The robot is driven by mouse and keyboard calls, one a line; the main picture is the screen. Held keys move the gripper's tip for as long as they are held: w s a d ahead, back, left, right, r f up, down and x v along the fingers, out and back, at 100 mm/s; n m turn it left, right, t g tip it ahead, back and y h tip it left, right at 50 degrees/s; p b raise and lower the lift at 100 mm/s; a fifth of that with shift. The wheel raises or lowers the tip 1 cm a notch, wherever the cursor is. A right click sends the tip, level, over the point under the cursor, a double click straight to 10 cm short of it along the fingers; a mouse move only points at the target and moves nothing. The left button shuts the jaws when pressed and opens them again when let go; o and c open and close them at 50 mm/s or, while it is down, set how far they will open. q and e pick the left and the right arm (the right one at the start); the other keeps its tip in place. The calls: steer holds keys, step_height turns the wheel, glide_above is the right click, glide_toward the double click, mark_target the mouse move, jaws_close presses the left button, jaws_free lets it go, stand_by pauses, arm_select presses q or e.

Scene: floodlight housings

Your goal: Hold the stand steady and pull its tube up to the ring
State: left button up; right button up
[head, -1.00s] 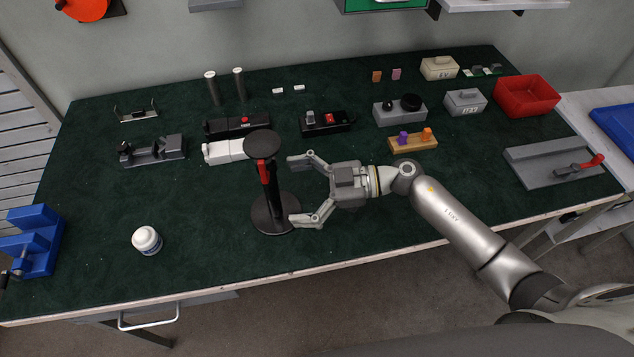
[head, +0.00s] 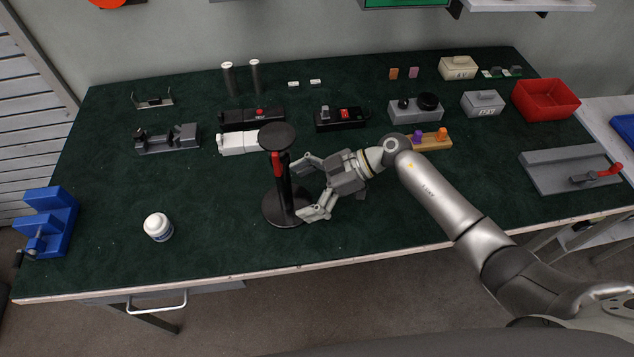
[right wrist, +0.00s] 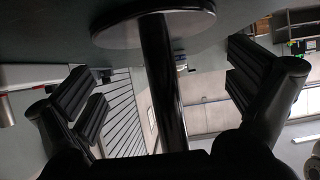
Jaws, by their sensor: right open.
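The black stand (head: 286,209) stands upright near the table's front middle, with a round base, a slim post, a red lever (head: 277,166) and a flat round top (head: 277,137). My right gripper (head: 303,190) is open at the right of the post, low above the base, with its fingers pointing at the post. In the right wrist view the dark post (right wrist: 162,80) shows between the two spread fingers, with a round disc of the stand at the top. I see no contact. I cannot make out a ring mark on the tube. My left gripper is not in view.
A white jar (head: 158,227) stands left of the stand, and a blue vise-like block (head: 48,222) at the left edge. White and black housings (head: 238,142) lie behind the stand. A wooden block with pegs (head: 432,143) sits behind my right arm. The front left table is mostly clear.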

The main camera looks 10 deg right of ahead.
mark_target(290, 196)
steer(key=shift+x, duration=1.5)
